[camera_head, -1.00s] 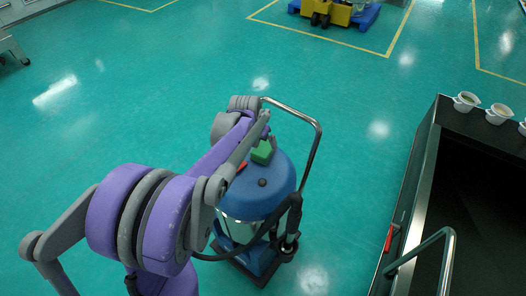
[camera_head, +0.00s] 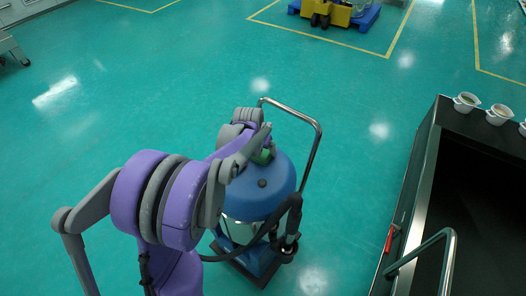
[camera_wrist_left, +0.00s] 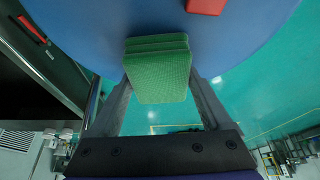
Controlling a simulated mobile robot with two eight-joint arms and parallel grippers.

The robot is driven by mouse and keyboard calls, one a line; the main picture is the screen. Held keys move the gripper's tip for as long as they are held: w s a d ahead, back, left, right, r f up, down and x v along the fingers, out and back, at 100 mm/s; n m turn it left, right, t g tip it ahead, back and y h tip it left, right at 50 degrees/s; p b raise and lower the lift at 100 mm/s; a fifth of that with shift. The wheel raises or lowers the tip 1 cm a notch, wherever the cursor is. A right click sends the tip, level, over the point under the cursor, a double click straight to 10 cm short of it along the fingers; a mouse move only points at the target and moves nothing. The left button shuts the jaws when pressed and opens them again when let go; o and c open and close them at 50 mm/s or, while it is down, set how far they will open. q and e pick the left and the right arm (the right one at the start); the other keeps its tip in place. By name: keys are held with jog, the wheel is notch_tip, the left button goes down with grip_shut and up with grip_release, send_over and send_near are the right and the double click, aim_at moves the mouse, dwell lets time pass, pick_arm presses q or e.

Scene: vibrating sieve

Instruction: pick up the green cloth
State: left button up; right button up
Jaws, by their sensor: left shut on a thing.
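The green cloth (camera_wrist_left: 158,72) is a folded, layered block in the left wrist view, between the two fingers of my left gripper (camera_wrist_left: 160,84). The gripper is shut on it. In the head view the cloth (camera_head: 263,156) is mostly hidden by my left gripper (camera_head: 265,148), at the top of the blue vacuum cleaner (camera_head: 272,200). The cloth is at the blue lid (camera_wrist_left: 80,25); I cannot tell whether it still touches it. My right gripper is not in view.
The vacuum has a metal push handle (camera_head: 318,150) and a black hose (camera_head: 294,212). A dark machine (camera_head: 418,180) with a rail stands to the right, with white cups (camera_head: 466,102) on its far edge. Green floor is open to the left and behind.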

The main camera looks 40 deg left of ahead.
pick_arm(q)
notch_tip(320, 180, up, 10)
jog(key=shift+p, duration=0.45)
jog(key=o, duration=0.6)
jog(key=c, duration=0.4)
jog(key=shift+c, duration=0.2)
